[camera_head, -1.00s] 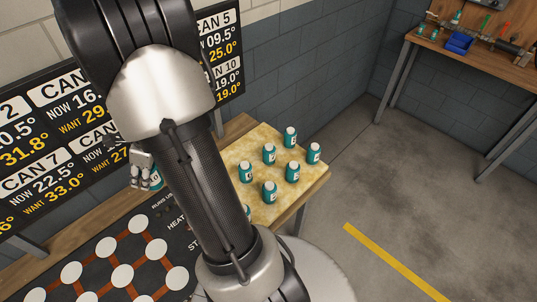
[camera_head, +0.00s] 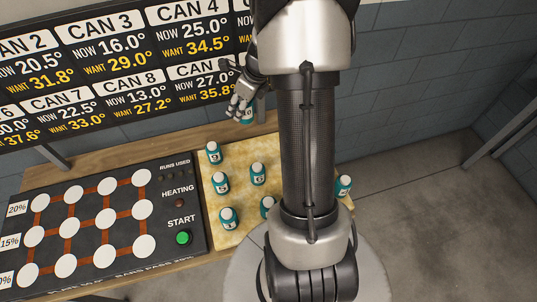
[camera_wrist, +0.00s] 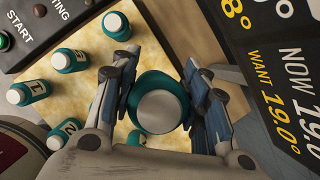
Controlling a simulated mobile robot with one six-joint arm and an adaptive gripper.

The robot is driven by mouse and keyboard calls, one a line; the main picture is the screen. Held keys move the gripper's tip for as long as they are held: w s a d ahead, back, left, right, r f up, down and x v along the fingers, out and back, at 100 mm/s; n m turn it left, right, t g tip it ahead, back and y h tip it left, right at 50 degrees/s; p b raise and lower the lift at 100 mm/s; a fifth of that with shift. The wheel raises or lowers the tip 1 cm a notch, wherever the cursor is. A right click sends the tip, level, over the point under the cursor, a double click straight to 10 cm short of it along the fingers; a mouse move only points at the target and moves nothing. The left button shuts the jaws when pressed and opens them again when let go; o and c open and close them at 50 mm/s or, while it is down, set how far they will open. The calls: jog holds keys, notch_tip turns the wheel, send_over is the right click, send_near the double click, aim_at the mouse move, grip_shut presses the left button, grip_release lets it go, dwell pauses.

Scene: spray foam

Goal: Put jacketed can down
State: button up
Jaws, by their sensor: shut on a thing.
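My gripper (camera_head: 240,108) is shut on a teal jacketed can (camera_head: 247,117) with a white top. In the wrist view the can (camera_wrist: 158,108) sits between the two fingers, seen from above. In the head view it is over the back part of the yellowish board (camera_head: 222,243); I cannot tell whether its base touches the board. Other teal cans stand upright on the board, among them one at the back left (camera_head: 213,153), one in the middle (camera_head: 258,174) and one at the front (camera_head: 229,219). My arm hides part of the board.
The black heating panel (camera_head: 188,238) with white discs and a green START button (camera_head: 183,238) lies left of the board. The temperature display (camera_head: 120,60) stands behind, close to my gripper. Another can (camera_head: 343,186) shows right of my arm.

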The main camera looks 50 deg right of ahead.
notch_tip(320, 180, down, 18)
jog(key=b, duration=0.8)
jog(key=shift+a, duration=0.1)
jog(key=shift+f, duration=0.1)
jog(key=o, duration=1.1)
jog(key=shift+o, duration=0.2)
